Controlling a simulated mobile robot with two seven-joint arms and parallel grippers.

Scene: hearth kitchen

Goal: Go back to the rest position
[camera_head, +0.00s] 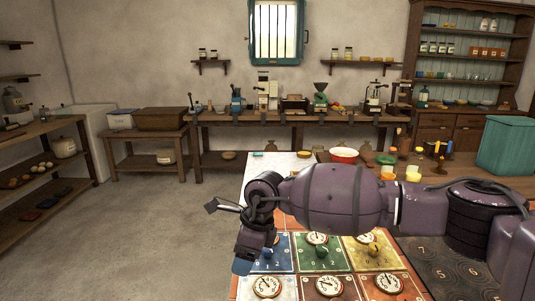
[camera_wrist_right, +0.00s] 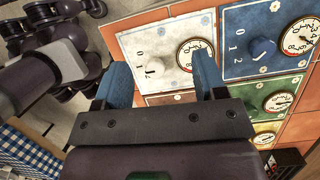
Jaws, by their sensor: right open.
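My right arm reaches in from the right of the head view. Its gripper (camera_head: 243,264) hangs fingers down at the left edge of the dial panels. In the right wrist view the right gripper (camera_wrist_right: 163,58) is open, its two blue fingers apart and nothing held between them. A white panel (camera_wrist_right: 148,37) with a small knob and a gauge lies beyond the fingertips. My left gripper is not in the head view.
Panels in blue (camera_head: 281,266), green (camera_head: 335,265) and yellow (camera_head: 386,261) carry knobs and gauges on the orange-tiled top. A white bowl (camera_head: 343,155) and yellow cups stand behind my arm. A teal bin (camera_head: 507,146) is at right. The floor (camera_head: 150,220) at left is clear.

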